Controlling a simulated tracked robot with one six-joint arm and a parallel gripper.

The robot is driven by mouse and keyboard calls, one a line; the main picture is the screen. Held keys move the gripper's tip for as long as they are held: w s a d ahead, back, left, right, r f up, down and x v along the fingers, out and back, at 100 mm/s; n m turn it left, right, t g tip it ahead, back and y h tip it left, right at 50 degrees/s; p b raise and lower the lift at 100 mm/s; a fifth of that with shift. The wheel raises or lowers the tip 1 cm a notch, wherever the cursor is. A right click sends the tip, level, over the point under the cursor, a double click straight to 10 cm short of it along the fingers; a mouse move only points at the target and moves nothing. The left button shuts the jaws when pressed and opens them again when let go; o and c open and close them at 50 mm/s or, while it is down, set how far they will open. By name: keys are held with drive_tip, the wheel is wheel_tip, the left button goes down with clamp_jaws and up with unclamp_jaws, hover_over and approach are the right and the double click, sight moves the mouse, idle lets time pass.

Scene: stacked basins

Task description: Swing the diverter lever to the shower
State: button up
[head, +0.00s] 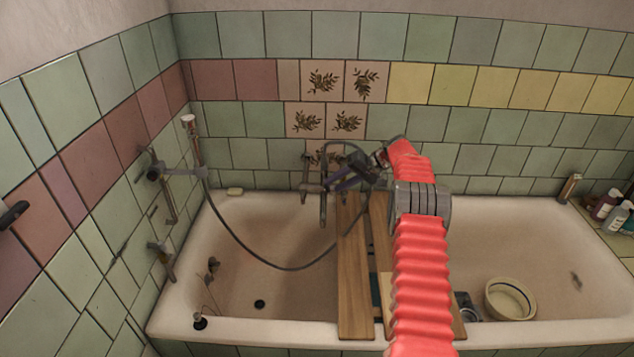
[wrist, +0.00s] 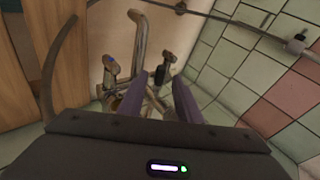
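The wall-mounted bath mixer (head: 311,187) is on the back tiled wall above the tub, left of the wooden boards. It also shows in the wrist view, with its bent metal pipe (wrist: 139,45) and side handles. A small black-tipped lever (wrist: 160,75), which may be the diverter, shows between my fingers. My gripper (head: 335,184) is in front of the mixer, its arm reaching from the right. In the wrist view my gripper (wrist: 160,88) has its two purple fingers apart, with mixer parts visible in the gap. I cannot tell whether either finger touches the lever.
A grey shower hose (head: 260,259) loops across the tub from the handset (head: 189,125) on the left wall. Wooden boards (head: 354,285) span the bathtub (head: 420,331). A bowl (head: 509,299) sits at right. Bottles (head: 606,204) stand on the right rim. Pipes and valves (head: 163,252) project from the left wall.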

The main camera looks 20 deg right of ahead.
drive_tip(key=shift+v, duration=1.65)
drive_tip(key=s+a+r+n+g+h, duration=0.1)
drive_tip(key=s+a+r, duration=0.2)
drive_tip(key=a+r, duration=0.35)
drive_tip(key=s+a+r+g+h, duration=0.1)
drive_tip(key=s+a+r, duration=0.35)
drive_tip(key=r, duration=0.35)
drive_tip(key=s+a+r+h, duration=0.2)
drive_tip(key=s+a+r, duration=0.6)
drive_tip(key=s, duration=0.3)
drive_tip(key=s+a+r+n+h, duration=0.1)
drive_tip(key=s+a, duration=0.2)
drive_tip(key=s, duration=0.5)
drive_tip(key=s+a+r+n+h, duration=0.1)
drive_tip(key=s+a, duration=0.1)
drive_tip(key=s, duration=0.5)
drive_tip(key=s+a+f, duration=0.1)
drive_tip(key=s+f, duration=0.1)
drive_tip(key=s, duration=0.5)
drive_tip(key=s+a+f+t+h, duration=0.1)
drive_tip(key=s+f, duration=0.2)
drive_tip(key=s, duration=0.5)
drive_tip(key=shift+n+t+h, duration=0.3)
drive_tip(key=shift+n, duration=0.1)
drive_tip(key=shift+s, duration=0.15)
